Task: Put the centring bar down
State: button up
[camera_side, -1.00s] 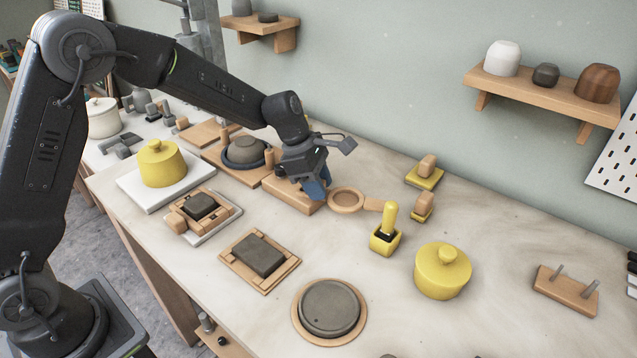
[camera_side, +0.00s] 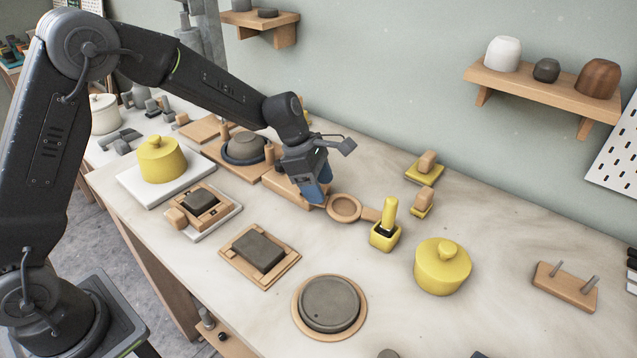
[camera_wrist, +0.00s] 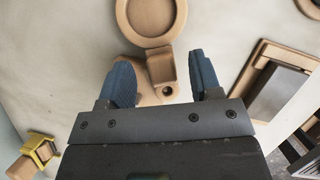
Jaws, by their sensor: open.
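The centring bar seems to be the pale wooden piece with a ring (camera_side: 343,208) and a short arm toward the right, low at the bench top beside a wooden block (camera_side: 283,188). My gripper (camera_side: 318,195) is at its left end, low over the block's near end. In the wrist view, the ring (camera_wrist: 150,14) is at the top and its stem (camera_wrist: 161,67) runs down between my open fingers (camera_wrist: 163,78). Gaps show between stem and fingers. The fingers partly hide the wood beneath, and I cannot tell exactly what the bar rests on.
A yellow pot with a handled tool (camera_side: 385,236) stands right of the ring, with a yellow lidded jar (camera_side: 443,268) beyond. A dark slab on a wooden board (camera_side: 258,250) and a dark disc (camera_side: 330,304) lie in front. Bare bench lies between them.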

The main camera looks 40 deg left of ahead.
jog(key=shift+r, duration=0.1)
jog(key=shift+r, duration=0.35)
jog(key=v, duration=1.2)
jog(key=shift+r, duration=0.15)
jog(key=s+a+r+m+t+y, duration=0.1)
jog(key=s+m+t+y, duration=0.1)
jog(key=s+m, duration=0.9)
jog(key=s+a+r+m+t+y, duration=0.2)
jog(key=s+m, duration=0.9)
jog(key=s, duration=0.5)
